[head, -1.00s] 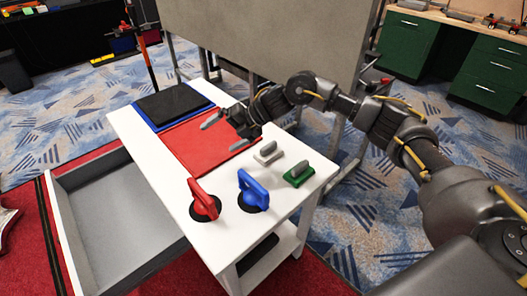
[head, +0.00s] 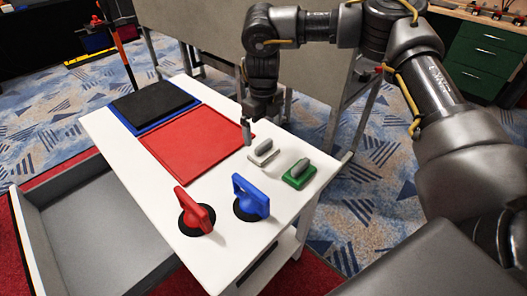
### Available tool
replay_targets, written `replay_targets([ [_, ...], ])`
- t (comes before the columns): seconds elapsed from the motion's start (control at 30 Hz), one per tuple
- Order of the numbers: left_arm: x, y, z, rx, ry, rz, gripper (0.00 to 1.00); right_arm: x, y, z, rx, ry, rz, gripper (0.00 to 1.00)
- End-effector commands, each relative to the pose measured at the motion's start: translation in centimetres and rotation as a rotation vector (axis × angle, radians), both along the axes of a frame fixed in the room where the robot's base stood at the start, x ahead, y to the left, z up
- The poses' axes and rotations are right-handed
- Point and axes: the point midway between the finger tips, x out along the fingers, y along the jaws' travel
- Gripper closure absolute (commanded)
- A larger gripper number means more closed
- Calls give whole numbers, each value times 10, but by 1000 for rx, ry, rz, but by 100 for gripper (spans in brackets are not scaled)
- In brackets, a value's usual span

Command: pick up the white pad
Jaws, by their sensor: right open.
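The white pad (head: 262,156) lies on the white table (head: 160,200), near its far right edge. It is a small block with a grey grip on top. My right gripper (head: 247,132) points down just behind and slightly left of the pad, over the right corner of the red mat. It is open and holds nothing; one light grey finger shows clearly, the other is mostly hidden. I cannot tell its exact height above the table. My left gripper is not in view.
A green pad (head: 298,174) lies right of the white one. A red suction cup (head: 194,214) and a blue one (head: 250,197) stand in front. The red mat (head: 190,147) and a black pad (head: 152,102) are further back. An open grey drawer (head: 100,225) juts out left.

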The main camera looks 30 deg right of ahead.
Motion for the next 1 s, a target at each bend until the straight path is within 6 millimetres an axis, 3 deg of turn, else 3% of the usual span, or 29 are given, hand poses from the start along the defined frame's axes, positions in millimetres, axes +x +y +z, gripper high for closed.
replay_targets([
  [0.13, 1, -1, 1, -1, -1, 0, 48, 0, 0, -18, 1, 1, 0, 0],
  [0.37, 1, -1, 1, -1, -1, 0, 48, 0, 0, -24, 0, -1, 0, 0],
  [0.7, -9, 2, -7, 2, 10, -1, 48, -4, -1, -69, 2, 2, -1, 0],
  [1.0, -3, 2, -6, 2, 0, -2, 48, -3, -1, -74, 1, -1, -2, 0],
])
